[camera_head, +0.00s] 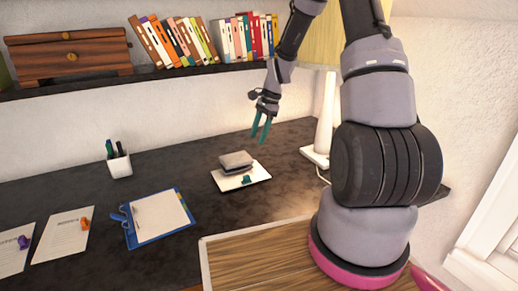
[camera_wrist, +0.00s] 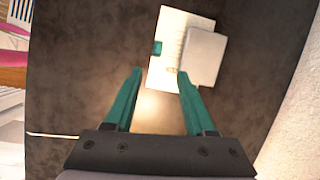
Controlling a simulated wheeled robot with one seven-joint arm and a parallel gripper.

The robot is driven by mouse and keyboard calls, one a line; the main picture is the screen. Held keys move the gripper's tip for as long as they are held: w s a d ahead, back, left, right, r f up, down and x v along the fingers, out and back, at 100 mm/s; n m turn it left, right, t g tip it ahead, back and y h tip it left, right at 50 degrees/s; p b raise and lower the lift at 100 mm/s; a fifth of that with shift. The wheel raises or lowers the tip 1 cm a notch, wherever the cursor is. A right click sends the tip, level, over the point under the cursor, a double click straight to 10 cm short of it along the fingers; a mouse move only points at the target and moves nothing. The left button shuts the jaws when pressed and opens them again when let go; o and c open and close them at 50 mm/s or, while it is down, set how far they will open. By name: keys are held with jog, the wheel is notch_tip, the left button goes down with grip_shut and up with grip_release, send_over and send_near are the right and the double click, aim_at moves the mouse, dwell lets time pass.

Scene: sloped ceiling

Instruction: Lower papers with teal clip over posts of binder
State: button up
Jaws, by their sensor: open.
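The white papers (camera_head: 225,181) lie on the dark desk with a teal clip (camera_head: 246,180) at their near edge. A grey block-like object (camera_head: 236,160) rests on their far part. In the wrist view the papers (camera_wrist: 170,30), teal clip (camera_wrist: 157,48) and grey block (camera_wrist: 206,57) lie beyond my fingertips. The blue binder (camera_head: 129,236) lies open-faced to the left with a pale sheet on it; its posts are too small to make out. My gripper (camera_head: 260,134) is open and empty above the desk, behind and above the papers; it also shows in the wrist view (camera_wrist: 159,76).
Papers with an orange clip (camera_head: 62,236) and papers with a purple clip (camera_head: 14,250) lie at the left. A pen cup (camera_head: 119,165) stands behind the binder. A lamp (camera_head: 323,120) stands at right. A bookshelf (camera_head: 190,70) overhangs the back. Desk between binder and papers is clear.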

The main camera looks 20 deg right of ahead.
jog(key=m+y, duration=0.1)
jog(key=m, duration=0.1)
send_near(247, 176)
jog(key=shift+g, duration=0.3)
jog(key=x, duration=0.9)
jog(key=shift+w, duration=0.4)
grip_shut()
jog(key=shift+s+d, duration=0.25)
jog(key=shift+s, duration=1.15)
jog(key=shift+s+d, duration=0.25)
jog(key=shift+s, duration=1.15)
jog(key=shift+s+d, duration=0.25)
jog(key=shift+s, duration=1.15)
grip_release()
jog(key=shift+r, duration=0.1)
